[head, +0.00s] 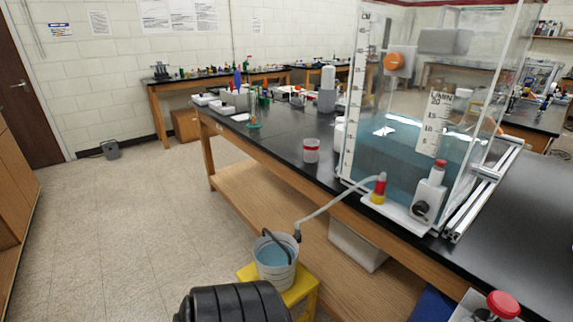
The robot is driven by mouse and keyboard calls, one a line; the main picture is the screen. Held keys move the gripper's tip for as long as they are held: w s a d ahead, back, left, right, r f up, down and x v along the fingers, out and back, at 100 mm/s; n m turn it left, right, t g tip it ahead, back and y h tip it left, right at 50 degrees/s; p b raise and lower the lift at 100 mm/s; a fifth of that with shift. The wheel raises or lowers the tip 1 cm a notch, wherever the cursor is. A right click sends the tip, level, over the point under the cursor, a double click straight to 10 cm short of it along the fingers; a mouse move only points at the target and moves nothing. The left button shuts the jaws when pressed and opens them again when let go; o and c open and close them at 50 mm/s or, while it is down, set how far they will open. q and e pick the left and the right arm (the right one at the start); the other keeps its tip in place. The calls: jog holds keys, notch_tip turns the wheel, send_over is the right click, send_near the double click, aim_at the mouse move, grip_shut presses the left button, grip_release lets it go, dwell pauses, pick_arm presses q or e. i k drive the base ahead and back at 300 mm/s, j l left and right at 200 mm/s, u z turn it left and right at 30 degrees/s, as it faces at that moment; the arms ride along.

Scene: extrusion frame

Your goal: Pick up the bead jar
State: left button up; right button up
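A small, pale, see-through jar (311,150) with reddish bands stands upright on the black bench top (275,137), near its front edge and left of the large clear tank. It looks like the bead jar, but it is too small to tell what is inside. Nothing touches it and its near side is unobstructed. Neither my left nor my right gripper is in view.
The clear water tank (400,165) in a metal frame stands right of the jar. A hose (335,203) runs from it to a bucket (275,262) on a yellow stool (300,292). Bottles and trays crowd the bench's far end. Floor (120,230) at left is clear.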

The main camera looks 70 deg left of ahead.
aim_at(310, 146)
jog(key=u, duration=2.35)
